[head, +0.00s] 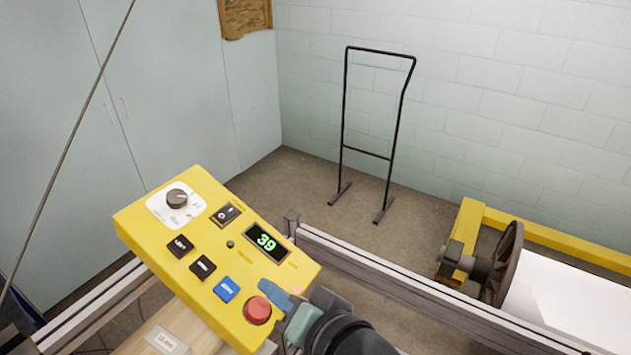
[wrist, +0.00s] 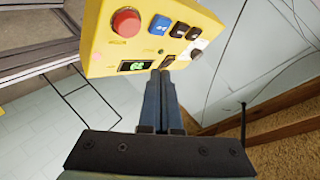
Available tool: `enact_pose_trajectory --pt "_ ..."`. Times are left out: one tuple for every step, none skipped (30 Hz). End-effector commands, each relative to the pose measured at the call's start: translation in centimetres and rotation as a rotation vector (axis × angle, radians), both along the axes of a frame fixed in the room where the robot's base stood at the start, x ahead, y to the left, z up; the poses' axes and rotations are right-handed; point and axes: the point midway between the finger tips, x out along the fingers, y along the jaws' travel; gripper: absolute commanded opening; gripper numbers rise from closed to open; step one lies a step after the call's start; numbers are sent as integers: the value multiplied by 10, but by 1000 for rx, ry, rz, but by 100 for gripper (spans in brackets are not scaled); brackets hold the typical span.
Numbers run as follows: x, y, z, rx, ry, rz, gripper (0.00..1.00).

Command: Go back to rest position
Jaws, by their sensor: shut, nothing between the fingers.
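My gripper (head: 280,300) is at the lower right edge of the yellow control panel (head: 160,225) in the head view, near the red button (head: 258,310). In the wrist view my gripper (wrist: 161,75) has its two blue-grey fingers together with nothing between them. The fingertips overlap the panel (wrist: 104,45) near its display (wrist: 137,66). I cannot tell whether they touch it. The display (head: 267,242) reads 39 in green in the head view. A blue button (head: 227,289), two black buttons, a switch and a dial (head: 177,199) also sit on the panel.
A metal rail (head: 400,284) runs from behind the panel to the lower right. A white roll (head: 570,305) with a dark disc end lies at the right by a yellow frame (head: 464,235). A black stand (head: 366,154) is on the floor near the back wall. Floor around the stand is clear.

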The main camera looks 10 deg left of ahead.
Motion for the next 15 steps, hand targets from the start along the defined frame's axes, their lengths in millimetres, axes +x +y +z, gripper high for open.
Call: enact_pose_trajectory --pt "0 0 0 0 0 0 0" --pt "0 0 0 0 0 0 0" --pt "3 -1 1 -6 -18 -10 0" --pt "10 -4 5 -20 -56 -30 0" --pt "17 -8 11 -36 -103 -57 0" --pt "29 -15 23 -62 -182 -101 0" --pt "38 -21 35 -85 -255 -141 0" --pt "47 -28 50 -109 -335 -187 0" --pt "57 -39 73 -146 -454 -254 0" --pt "62 -47 93 -172 -547 -306 0" --pt "64 -56 114 -199 -642 -358 0" --pt "63 -67 142 -234 -765 -428 0" --pt "60 -75 164 -256 -854 -481 0" --pt "55 -82 184 -280 -938 -531 0" --pt "45 -91 209 -307 -1044 -595 0"
